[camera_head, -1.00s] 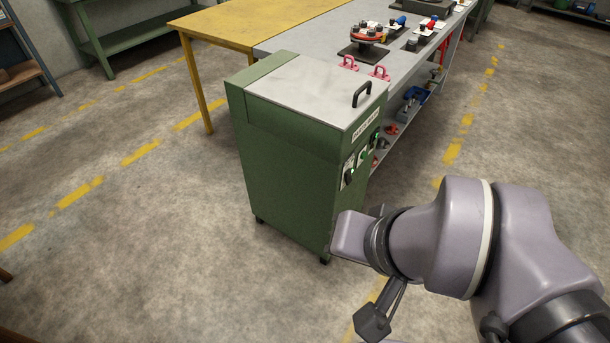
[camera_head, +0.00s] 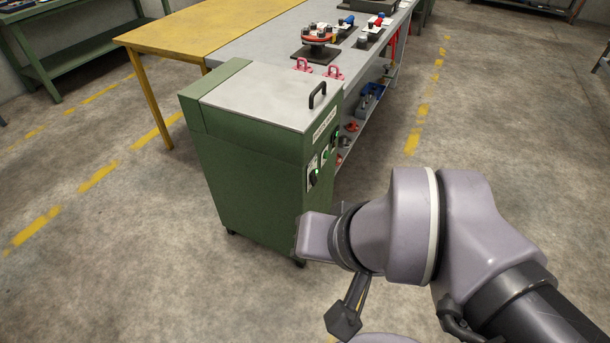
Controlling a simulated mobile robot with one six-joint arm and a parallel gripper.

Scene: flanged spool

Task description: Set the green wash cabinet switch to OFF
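The green wash cabinet (camera_head: 245,185) stands at the middle of the head view, with a grey lid (camera_head: 265,98) and a black handle. Its right-hand face carries a label and a small panel with a black rotary switch (camera_head: 312,177). Green-lit controls (camera_head: 327,155) sit just beyond the switch. The switch setting is too small to read. My arm reaches in from the lower right, in front of the cabinet's lower right corner in the picture. I cannot make out my gripper's fingers, and contact with the cabinet is not visible.
A grey workbench (camera_head: 270,40) with tools and a red round fixture (camera_head: 318,34) stands behind the cabinet, beside a yellow table (camera_head: 190,35). Open concrete floor (camera_head: 500,130) lies to the right and left.

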